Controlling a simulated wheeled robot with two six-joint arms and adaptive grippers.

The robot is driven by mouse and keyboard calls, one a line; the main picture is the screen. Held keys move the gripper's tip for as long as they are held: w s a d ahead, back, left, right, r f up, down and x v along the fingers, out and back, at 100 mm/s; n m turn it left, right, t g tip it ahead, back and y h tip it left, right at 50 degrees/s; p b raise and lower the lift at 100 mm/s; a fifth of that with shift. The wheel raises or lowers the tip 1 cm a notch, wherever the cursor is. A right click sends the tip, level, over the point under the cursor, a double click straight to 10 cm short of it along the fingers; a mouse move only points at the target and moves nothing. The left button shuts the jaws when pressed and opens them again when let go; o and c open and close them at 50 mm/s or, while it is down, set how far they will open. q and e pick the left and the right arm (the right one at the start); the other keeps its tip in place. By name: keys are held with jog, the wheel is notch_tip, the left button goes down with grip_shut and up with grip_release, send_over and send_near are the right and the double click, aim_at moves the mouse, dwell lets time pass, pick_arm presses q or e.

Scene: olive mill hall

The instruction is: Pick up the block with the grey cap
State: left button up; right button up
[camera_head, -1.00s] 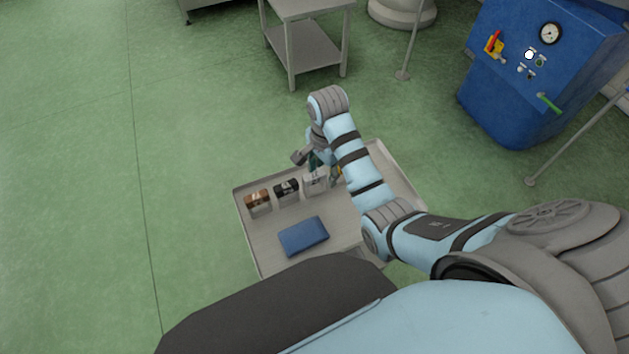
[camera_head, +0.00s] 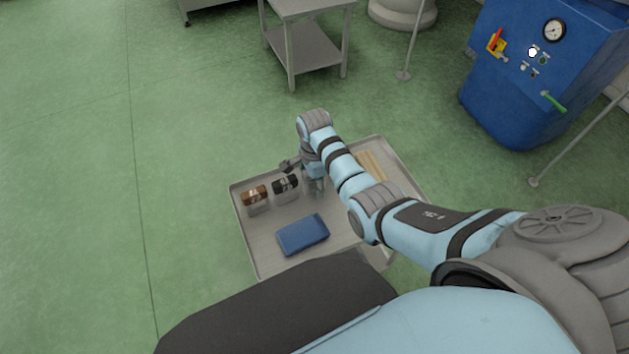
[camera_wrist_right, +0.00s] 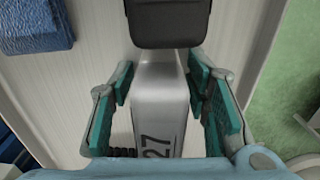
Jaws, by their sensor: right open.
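In the right wrist view, a block with a dark grey cap (camera_wrist_right: 168,22) and a silvery body (camera_wrist_right: 160,100) marked "27" stands between my right gripper's (camera_wrist_right: 162,68) teal-padded fingers. The fingers are open, with a visible gap on each side of the body. In the head view, my right gripper (camera_head: 308,172) is at the right end of a short row of blocks, and its arm and hand mostly hide the block there. To the left in the row are a black-capped block (camera_head: 286,184) and a brown-capped block (camera_head: 255,195). My left gripper is out of view.
A grey tray-like table top (camera_head: 250,240) with a raised rim carries the blocks. A blue flat case (camera_head: 303,235) lies in front of them, and wooden sticks (camera_head: 373,165) lie at the right. A steel stand (camera_head: 305,48) and a blue machine (camera_head: 530,90) are farther off.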

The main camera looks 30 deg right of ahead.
jog(key=shift+r, duration=0.15)
grip_shut()
